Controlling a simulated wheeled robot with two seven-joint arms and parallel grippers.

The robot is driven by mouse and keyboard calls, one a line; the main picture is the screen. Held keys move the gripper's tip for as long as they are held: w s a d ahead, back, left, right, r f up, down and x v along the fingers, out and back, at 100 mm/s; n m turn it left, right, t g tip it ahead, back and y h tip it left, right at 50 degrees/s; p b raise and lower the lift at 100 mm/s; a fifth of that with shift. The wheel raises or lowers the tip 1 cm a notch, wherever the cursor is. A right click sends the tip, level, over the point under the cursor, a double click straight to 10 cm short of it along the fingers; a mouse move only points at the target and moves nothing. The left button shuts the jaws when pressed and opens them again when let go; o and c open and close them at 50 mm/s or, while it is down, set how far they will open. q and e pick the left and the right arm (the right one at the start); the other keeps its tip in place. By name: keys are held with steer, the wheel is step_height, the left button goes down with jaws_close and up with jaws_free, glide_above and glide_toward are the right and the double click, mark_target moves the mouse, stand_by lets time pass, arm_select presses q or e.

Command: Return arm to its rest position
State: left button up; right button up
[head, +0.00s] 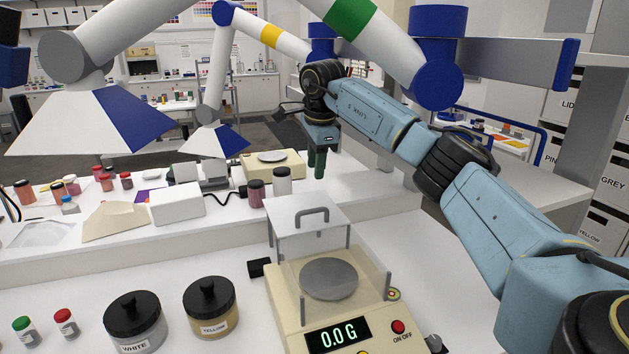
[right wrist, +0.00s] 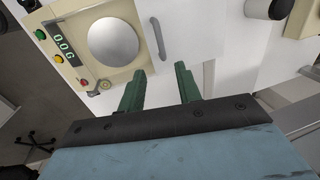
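My right arm comes in from the right in the head view. Its right gripper (head: 317,163) is raised above the bench, behind the scale's clear cover, with green fingers pointing down. In the right wrist view the two fingers of this gripper (right wrist: 159,80) stand apart with nothing between them, so it is open and empty. The scale (head: 287,294) reads 0.0 G and its round pan (head: 329,279) is bare. The scale also shows in the right wrist view (right wrist: 76,21). My left gripper is not in view.
A white-labelled jar (head: 135,322) and a yellow-labelled jar (head: 210,307) stand left of the scale, lids on. Two small bottles (head: 66,323) (head: 24,330) stand further left. Lamp arms with a blue joint (head: 438,83) hang near my right arm. Small jars line the raised shelf behind.

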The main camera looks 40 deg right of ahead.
steer(key=shift+s+r, duration=0.1)
steer(key=shift+r, duration=0.4)
